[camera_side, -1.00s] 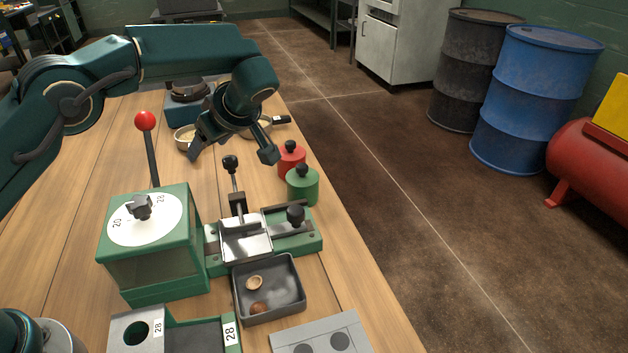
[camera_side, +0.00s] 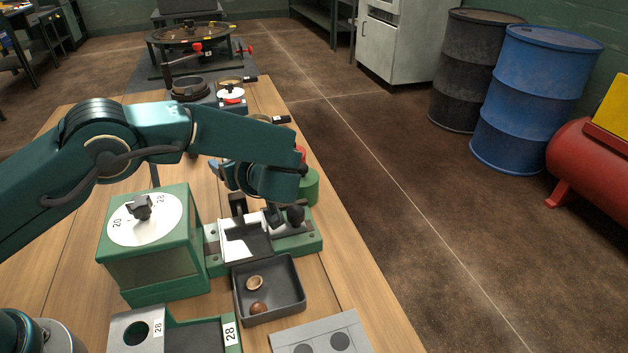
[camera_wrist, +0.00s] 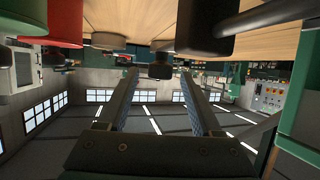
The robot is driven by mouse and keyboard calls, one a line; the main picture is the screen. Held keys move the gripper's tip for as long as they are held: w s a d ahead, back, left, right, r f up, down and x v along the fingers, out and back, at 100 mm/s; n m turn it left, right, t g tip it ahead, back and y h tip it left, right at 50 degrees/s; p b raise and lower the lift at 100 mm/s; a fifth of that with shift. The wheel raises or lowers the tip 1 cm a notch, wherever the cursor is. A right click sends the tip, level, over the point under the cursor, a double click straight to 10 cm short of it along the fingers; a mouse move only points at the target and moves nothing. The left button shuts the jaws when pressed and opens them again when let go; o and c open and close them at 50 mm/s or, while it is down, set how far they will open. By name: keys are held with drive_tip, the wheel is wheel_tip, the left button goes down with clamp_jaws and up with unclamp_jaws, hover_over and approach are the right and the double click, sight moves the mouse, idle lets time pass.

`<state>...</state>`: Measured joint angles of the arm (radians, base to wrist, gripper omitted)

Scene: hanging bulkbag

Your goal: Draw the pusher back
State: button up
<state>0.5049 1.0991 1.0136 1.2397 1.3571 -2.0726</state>
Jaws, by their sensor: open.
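A green fixture (camera_side: 315,243) on the wooden bench has a slide with a black ball knob (camera_side: 295,214) at its right end, which looks like the pusher's knob. My gripper (camera_side: 274,212) is over the fixture, pointing down, just left of this knob. In the wrist view my gripper (camera_wrist: 162,95) is open, its two fingers apart. A dark knob (camera_wrist: 160,71) shows between the fingers, further off; contact cannot be told. A dark lever handle (camera_wrist: 206,32) shows above the fingers. My arm hides the lever's top in the side view.
A dark tray (camera_side: 268,290) with brown nut pieces is in front. A green weight (camera_side: 311,187) stands behind the knob, with a red one (camera_side: 301,153) partly hidden by my arm.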

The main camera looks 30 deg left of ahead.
drive_tip(key=shift+c, duration=0.3)
clamp_jaws()
drive_tip(key=shift+a, duration=0.15)
idle(1.0)
